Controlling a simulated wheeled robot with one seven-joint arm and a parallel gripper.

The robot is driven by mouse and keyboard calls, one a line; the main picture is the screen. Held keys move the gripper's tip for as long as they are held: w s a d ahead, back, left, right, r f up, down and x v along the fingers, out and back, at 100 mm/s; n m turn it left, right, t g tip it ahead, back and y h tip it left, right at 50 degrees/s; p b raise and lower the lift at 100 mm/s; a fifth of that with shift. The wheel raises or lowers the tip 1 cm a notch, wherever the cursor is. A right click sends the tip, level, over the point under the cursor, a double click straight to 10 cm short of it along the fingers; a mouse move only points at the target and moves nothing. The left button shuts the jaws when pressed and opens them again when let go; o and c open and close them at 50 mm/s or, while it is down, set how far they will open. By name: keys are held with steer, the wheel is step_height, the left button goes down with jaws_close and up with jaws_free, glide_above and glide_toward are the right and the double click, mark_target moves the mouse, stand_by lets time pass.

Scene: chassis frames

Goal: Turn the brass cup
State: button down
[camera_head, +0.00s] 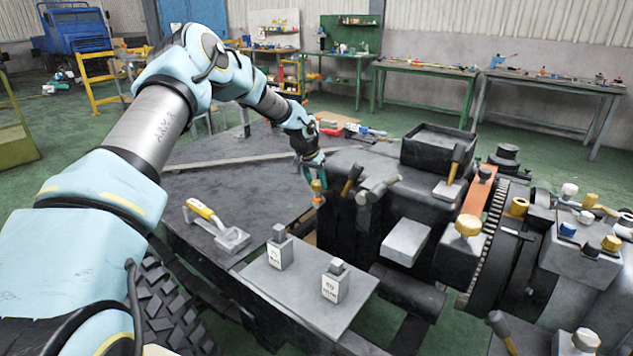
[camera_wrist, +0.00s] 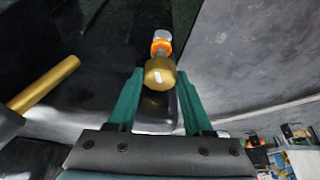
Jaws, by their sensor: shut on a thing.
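The brass cup (camera_head: 317,186) is at the left end of the dark chassis block in the head view. In the wrist view the brass cup (camera_wrist: 159,75) is rounded, with a white mark on its face. An orange ring and a pale grey end show beyond it. My gripper (camera_head: 315,170) is at the cup, and its green fingers (camera_wrist: 160,80) stand on either side of it, shut on it. The fingertip contact is too small to make out in the head view.
A brass rod (camera_wrist: 45,84) sticks out left of the cup in the wrist view. Other brass knobs (camera_head: 468,225) are farther right.

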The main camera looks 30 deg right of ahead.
steer(key=shift+w+m+g+h+b, duration=0.1)
steer(key=shift+m+g+h+b, duration=0.25)
steer(key=shift+m, duration=0.85)
steer(key=shift+w+m+g+h+b, duration=0.15)
steer(key=shift+m+g, duration=0.3)
steer(key=shift+m, duration=0.75)
steer(key=shift+s, duration=0.1)
steer(key=shift+c, duration=1.5)
jaws_free()
steer(key=b+v, duration=0.3)
steer(key=v, duration=0.7)
steer(key=shift+r, duration=0.4)
steer(key=shift+a, duration=0.15)
